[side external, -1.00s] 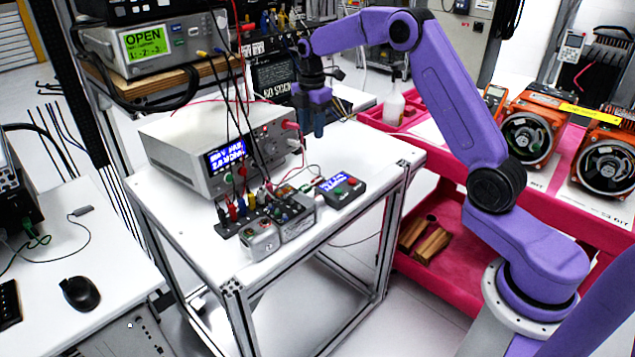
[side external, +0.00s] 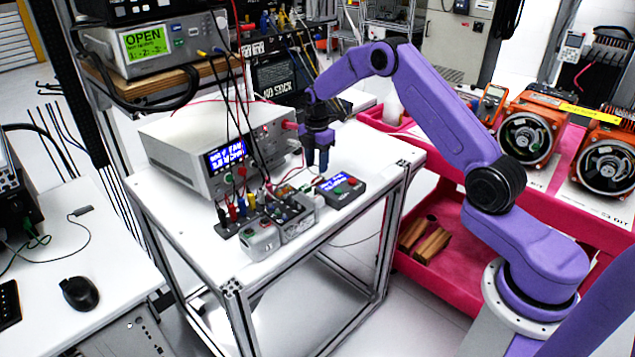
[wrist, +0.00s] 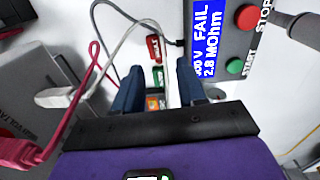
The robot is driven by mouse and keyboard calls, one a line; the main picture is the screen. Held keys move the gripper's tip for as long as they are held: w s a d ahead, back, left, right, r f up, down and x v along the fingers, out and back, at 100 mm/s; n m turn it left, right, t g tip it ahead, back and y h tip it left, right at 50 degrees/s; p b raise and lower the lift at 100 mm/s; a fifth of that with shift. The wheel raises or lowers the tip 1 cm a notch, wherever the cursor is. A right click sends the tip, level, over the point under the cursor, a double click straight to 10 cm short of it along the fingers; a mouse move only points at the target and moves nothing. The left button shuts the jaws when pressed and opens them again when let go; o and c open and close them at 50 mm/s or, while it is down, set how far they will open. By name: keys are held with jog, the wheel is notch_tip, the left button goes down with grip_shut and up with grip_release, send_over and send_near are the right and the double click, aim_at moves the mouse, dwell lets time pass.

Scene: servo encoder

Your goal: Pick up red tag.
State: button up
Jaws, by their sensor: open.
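A small red tag (wrist: 152,48) lies on the white bench top (side external: 364,163), in line with a green tag (wrist: 157,77) and an orange tag (wrist: 153,103) in the wrist view. I cannot make out the red tag in the side external view. My gripper (wrist: 158,72) is open and empty. It also shows in the side external view (side external: 318,164), pointing down over the bench. In the wrist view its blue fingers stand left and right of the green and orange tags, and the red tag shows just beyond the fingertips.
A tester with a FAIL display (wrist: 203,40) and red and green buttons is close to the right of the tags. A white cable (wrist: 112,62) and a pink cable (wrist: 97,45) run at the left. A grey instrument (side external: 215,150) stands left of my gripper.

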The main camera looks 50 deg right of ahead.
aim_at(317, 180)
jog(key=shift+w+d+f, duration=0.1)
jog(key=shift+f, duration=1.3)
jog(key=shift+w+d+f, duration=0.1)
jog(key=shift+f, duration=1.3)
grip_shut()
